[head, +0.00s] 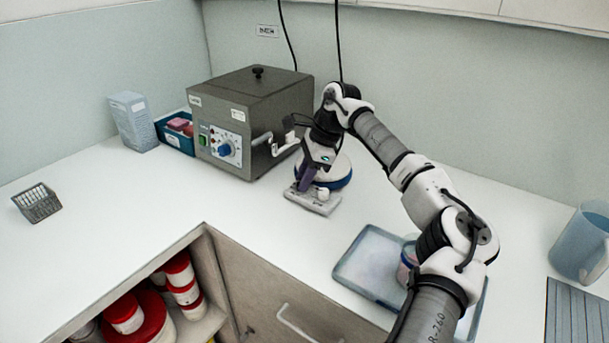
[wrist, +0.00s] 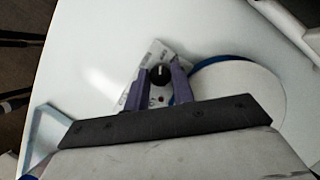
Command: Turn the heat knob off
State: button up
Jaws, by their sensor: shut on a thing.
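A small pale control panel (head: 318,207) lies on the counter in front of a round white plate with a blue rim (head: 338,177). In the wrist view the panel (wrist: 157,52) carries a dark round knob (wrist: 160,74) with a light mark on it. My gripper (head: 304,184) points down at the panel. Its two purple fingers (wrist: 161,78) are shut on the dark knob, one on each side. The knob's printed scale is partly hidden and too small to read. The round plate (wrist: 238,92) is right beside the fingers.
A grey metal box (head: 262,110) with a blue dial (head: 226,149) and a side crank stands behind left. A blue tray (head: 362,265) lies near my arm. A wire basket (head: 38,203) is far left.

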dwell(0.3)
jog(key=o, duration=1)
jog(key=b+v, duration=0.1)
jog(key=v, duration=1.3)
jog(key=shift+a, duration=0.15)
jog(key=shift+s+f, duration=0.1)
